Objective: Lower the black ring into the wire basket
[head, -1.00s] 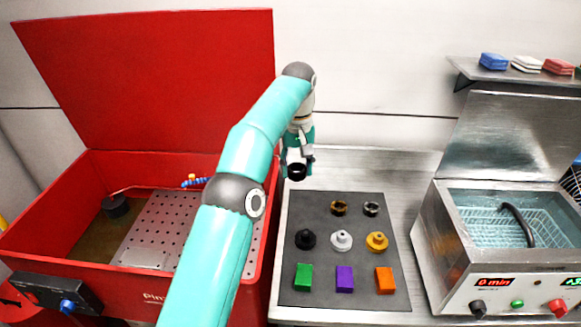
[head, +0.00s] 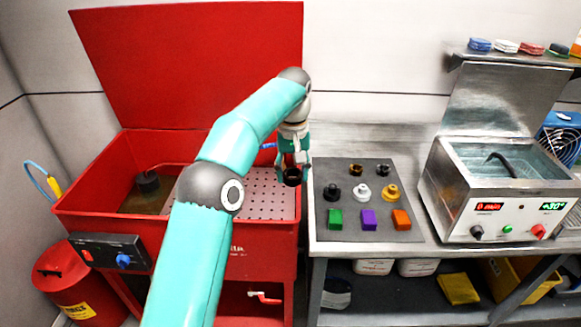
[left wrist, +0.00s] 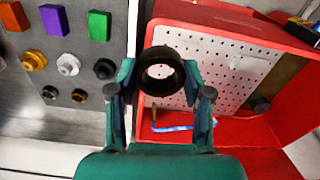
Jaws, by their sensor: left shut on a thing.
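My left gripper (head: 291,168) is shut on the black ring (head: 292,180) and holds it in the air near the right edge of the red parts washer. In the left wrist view the ring (left wrist: 160,89) sits between the two fingertips, its opening facing the camera, with the washer's perforated plate behind it. The wire basket (head: 530,165) is inside the open steel cleaner at the right, well apart from the ring. A dark curved handle shows at the basket; its mesh is hard to make out. My right gripper is not in view.
The red parts washer (head: 180,235) stands open at left. A grey mat (head: 345,225) on the steel bench holds two small rings, several stepped pieces and coloured blocks. The steel cleaner (head: 455,205) has a raised lid (head: 500,100). A shelf (head: 510,60) hangs above it.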

